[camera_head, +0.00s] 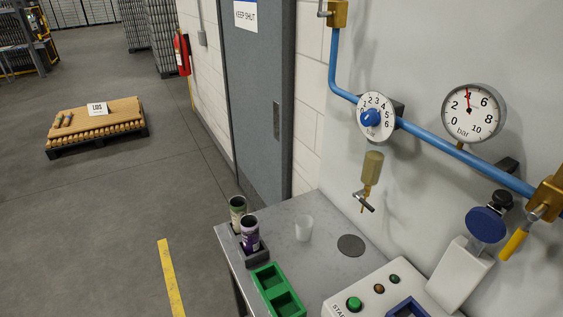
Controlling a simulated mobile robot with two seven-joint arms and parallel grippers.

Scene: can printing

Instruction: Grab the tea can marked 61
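Two open cans stand in a dark holder (262,258) at the left edge of the grey bench (325,262). One is a green can (238,213) at the back, and the other is a purple can (250,238) just in front of it. Both have small pale labels, too small to read, so I cannot tell which is marked 61. Their lower ends are hidden in the holder. Neither of my grippers shows in the head view.
A clear cup (304,228), a dark disc (351,245), a green tray (279,289) and a control box (374,291) are on the bench. A tap (370,175) and blue pipe (425,132) are above. A loaded pallet (98,139) stands on open floor.

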